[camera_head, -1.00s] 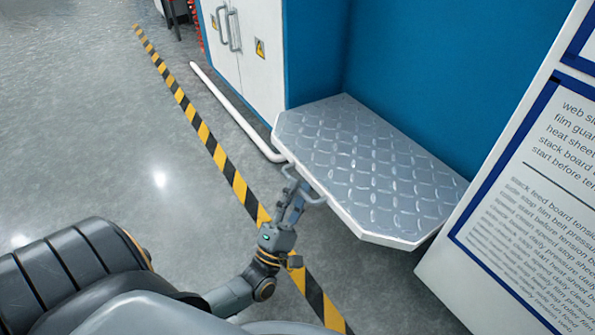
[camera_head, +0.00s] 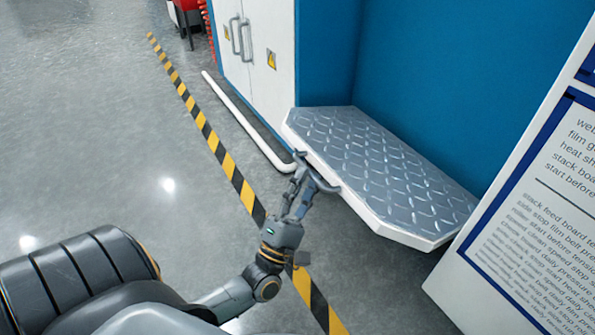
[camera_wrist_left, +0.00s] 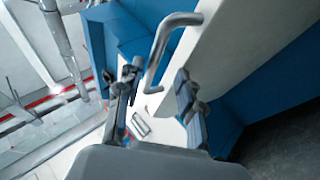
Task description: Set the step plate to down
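The step plate (camera_head: 385,165) is a grey diamond-tread platform with a white edge, set against the blue machine. It lies close to level, its front edge looking slightly raised. A grey bar handle (camera_head: 322,175) sits on its front edge. My left gripper (camera_head: 306,170) is at this handle. In the left wrist view the handle (camera_wrist_left: 161,50) reaches between the two spread fingers of my left gripper (camera_wrist_left: 157,82), with gaps beside it. The white plate edge (camera_wrist_left: 205,45) is just beyond. My right gripper is not in view.
A white sign panel (camera_head: 530,210) stands close to the plate's right end. A white cabinet (camera_head: 255,65) with handles is at the back left, with a white floor rail (camera_head: 245,122) before it. A yellow-black stripe (camera_head: 213,140) crosses the floor. Open floor lies left.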

